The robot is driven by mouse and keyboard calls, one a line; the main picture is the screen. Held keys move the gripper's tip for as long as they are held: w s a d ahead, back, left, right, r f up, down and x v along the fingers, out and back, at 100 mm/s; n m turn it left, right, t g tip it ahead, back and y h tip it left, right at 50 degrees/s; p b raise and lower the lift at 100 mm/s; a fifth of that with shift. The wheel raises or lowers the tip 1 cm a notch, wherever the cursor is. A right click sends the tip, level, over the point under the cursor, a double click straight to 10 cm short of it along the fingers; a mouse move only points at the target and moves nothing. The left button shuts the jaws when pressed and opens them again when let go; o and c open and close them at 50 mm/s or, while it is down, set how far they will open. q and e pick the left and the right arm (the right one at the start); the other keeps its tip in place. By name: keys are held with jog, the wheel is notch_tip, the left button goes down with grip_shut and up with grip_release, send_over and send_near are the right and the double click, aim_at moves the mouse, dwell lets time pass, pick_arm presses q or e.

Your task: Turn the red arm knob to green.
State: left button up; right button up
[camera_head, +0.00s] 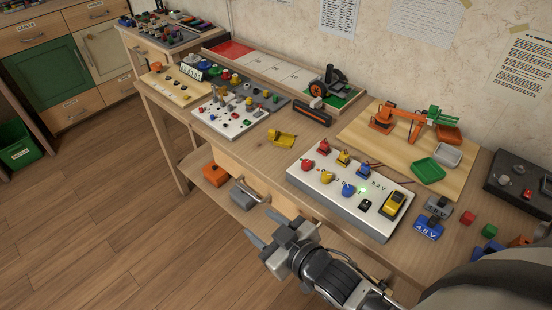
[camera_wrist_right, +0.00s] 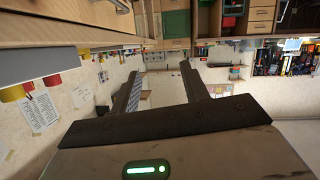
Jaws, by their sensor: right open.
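A white control panel (camera_head: 292,172) lies on the wooden bench. It carries a front row of round red, yellow and blue knobs and a back row of red, yellow and blue pieces. The red knob (camera_head: 309,165) sits at the panel's left end; its pointer direction is too small to tell. A small green light (camera_head: 363,190) glows near the blue knob. My right gripper (camera_head: 262,226) is open and empty in front of the bench, left of and nearer than the panel, touching nothing. Its spread fingers also show in the right wrist view (camera_wrist_right: 160,85). My left gripper is out of view.
An orange and green model arm (camera_head: 413,120) stands on a wooden board behind the panel, with green and grey trays. A yellow piece (camera_head: 283,138) lies left of the panel. Blue and grey battery-like blocks (camera_head: 428,227) lie to the right. An open shelf is below the bench.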

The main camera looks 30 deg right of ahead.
jog(key=w+a+r+n+g+y+b, duration=0.1)
jog(key=w+a+r+n+y, duration=0.2)
jog(key=a+r+n+y, duration=0.35)
jog(key=w+a+r+n+g+y+b, duration=0.1)
jog(key=w+a+r+n+y+b, duration=0.2)
jog(key=r+n+y, duration=0.65)
jog(key=r+n+g+h+b, duration=0.1)
jog(key=n+g+h+b, duration=0.2)
jog(key=n+g+h, duration=1.35)
send_over(307, 163)
jog(key=m+t+h, duration=0.3)
jog(key=t+h, duration=0.1)
jog(key=t, duration=0.1)
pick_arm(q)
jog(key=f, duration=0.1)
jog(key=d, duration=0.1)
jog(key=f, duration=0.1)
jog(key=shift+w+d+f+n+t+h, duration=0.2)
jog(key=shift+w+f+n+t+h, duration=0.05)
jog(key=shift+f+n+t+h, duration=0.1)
pick_arm(e)
jog(key=shift+n, duration=0.35)
notch_tip(307, 163, down, 15)
jog(key=shift+f, duration=0.1)
